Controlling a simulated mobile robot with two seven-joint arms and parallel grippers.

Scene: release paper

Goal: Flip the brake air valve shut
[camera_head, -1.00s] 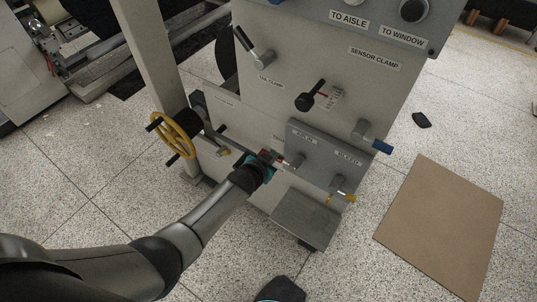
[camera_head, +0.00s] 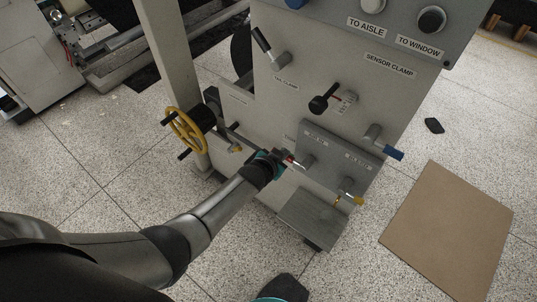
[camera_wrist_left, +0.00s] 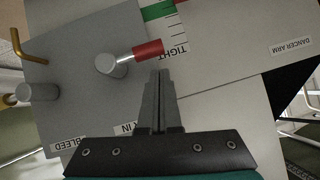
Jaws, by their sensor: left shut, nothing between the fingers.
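A valve with a short red handle (camera_wrist_left: 147,49) and a silver hub (camera_wrist_left: 110,65) is on the grey panel, the handle pointing right in the left wrist view. In the head view its red handle (camera_head: 290,158) is partly hidden by my left gripper. I cannot read a brake air label on it. My left gripper (camera_head: 284,154) is shut and empty. In the left wrist view its fingertips (camera_wrist_left: 158,72) are just below the red handle; I cannot tell whether they touch.
On the same panel, a bleed valve has a yellow handle (camera_head: 352,200). A blue-handled valve (camera_head: 394,154) sticks out right. A yellow handwheel (camera_head: 187,130) stands left of my forearm. A grey step plate (camera_head: 308,219) juts out below. A brown board (camera_head: 448,232) lies on the floor.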

